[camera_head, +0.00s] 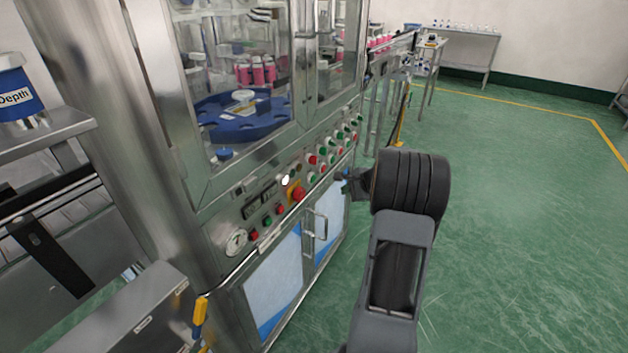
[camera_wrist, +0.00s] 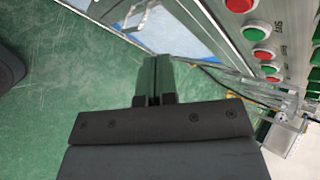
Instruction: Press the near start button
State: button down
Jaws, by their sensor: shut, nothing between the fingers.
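The machine's control panel (camera_head: 290,195) carries several green and red push buttons in a slanting row. A green button (camera_head: 267,221) and a red button (camera_head: 254,235) sit at its near end, and more pairs run toward the far end. I cannot read which one is the near start button. My gripper (camera_head: 345,183) is shut and empty, in front of the far half of the panel. In the wrist view its closed fingers (camera_wrist: 155,70) point ahead over the floor. There a green button (camera_wrist: 254,32) and a red button (camera_wrist: 263,52) lie to the right, apart from the fingers.
A red mushroom knob on a yellow plate (camera_head: 297,194) and a round gauge (camera_head: 236,241) are on the panel. A door handle (camera_head: 320,225) sticks out below. Glass doors enclose a blue turntable (camera_head: 225,125). The green floor (camera_head: 530,220) at right is clear.

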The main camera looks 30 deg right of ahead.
jog(key=w+a+p, duration=0.1)
jog(key=w+a, duration=0.3)
jog(key=w, duration=0.3)
jog(key=shift+p, duration=0.35)
jog(key=shift+w, duration=0.3)
dwell(1.7)
jog(key=shift+w+a, duration=0.2)
jog(key=shift+w, duration=0.05)
jog(key=shift+w+a, duration=0.15)
jog(key=shift+w, duration=0.15)
dwell(1.1)
jog(key=shift+s, duration=0.15)
jog(key=shift+s+d+b, duration=0.35)
jog(key=shift+s, duration=0.2)
jog(key=s+d, duration=0.1)
jog(key=s, duration=0.1)
jog(key=s+d+b, duration=0.1)
jog(key=s, duration=0.1)
jog(key=shift+s+d+b, duration=0.2)
jog(key=shift+b, duration=0.1)
dwell(0.3)
